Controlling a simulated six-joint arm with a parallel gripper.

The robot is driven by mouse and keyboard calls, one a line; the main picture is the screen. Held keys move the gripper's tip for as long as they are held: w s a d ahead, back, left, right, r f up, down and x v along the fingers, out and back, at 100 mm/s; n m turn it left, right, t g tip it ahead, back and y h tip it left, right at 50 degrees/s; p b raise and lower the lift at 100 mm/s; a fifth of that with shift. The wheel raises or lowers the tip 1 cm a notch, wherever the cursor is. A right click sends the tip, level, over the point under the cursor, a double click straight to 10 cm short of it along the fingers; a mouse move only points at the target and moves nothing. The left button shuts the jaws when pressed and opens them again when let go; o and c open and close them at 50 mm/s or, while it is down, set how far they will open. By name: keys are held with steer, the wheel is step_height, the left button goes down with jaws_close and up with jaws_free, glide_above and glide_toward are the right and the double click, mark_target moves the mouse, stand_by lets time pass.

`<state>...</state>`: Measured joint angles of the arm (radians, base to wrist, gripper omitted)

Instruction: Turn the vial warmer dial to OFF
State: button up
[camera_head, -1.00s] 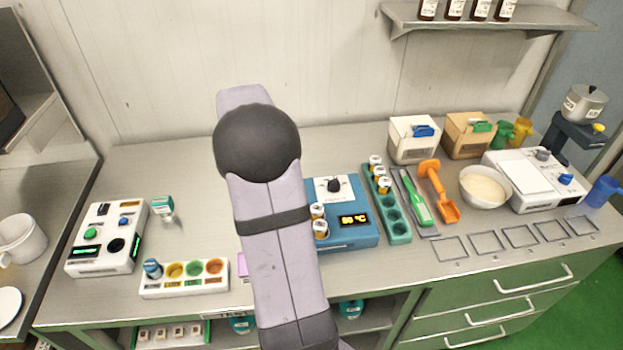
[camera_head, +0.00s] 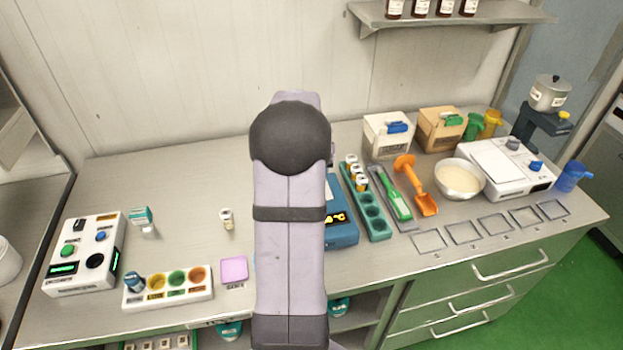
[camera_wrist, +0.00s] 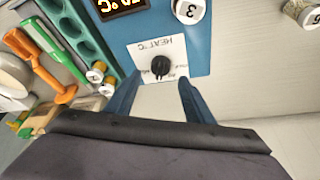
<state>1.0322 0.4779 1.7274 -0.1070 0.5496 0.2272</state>
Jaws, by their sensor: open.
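The vial warmer (camera_head: 341,236) is a blue box with a lit amber display (camera_head: 336,218), mostly hidden behind my arm in the head view. The wrist view shows its blue top (camera_wrist: 215,40) upside down. There, a black dial (camera_wrist: 160,67) sits on a white plate (camera_wrist: 178,50) with a HEAT °C label; its exact setting is too small to read. My gripper (camera_wrist: 159,82) is open, with its two blue fingers to either side of the dial in the picture. I cannot tell whether they touch it. My gripper is hidden in the head view.
A vial marked 3 (camera_wrist: 189,10) stands close to the dial. Another vial (camera_head: 227,218) stands on the counter left of my arm. A teal vial rack (camera_head: 376,222) stands close to the warmer's right. A pink pad (camera_head: 234,269) lies to the left. The back-left counter is clear.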

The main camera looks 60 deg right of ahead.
steer(key=shift+p+x, duration=0.8)
steer(key=shift+x, duration=1.65)
steer(key=c, duration=1)
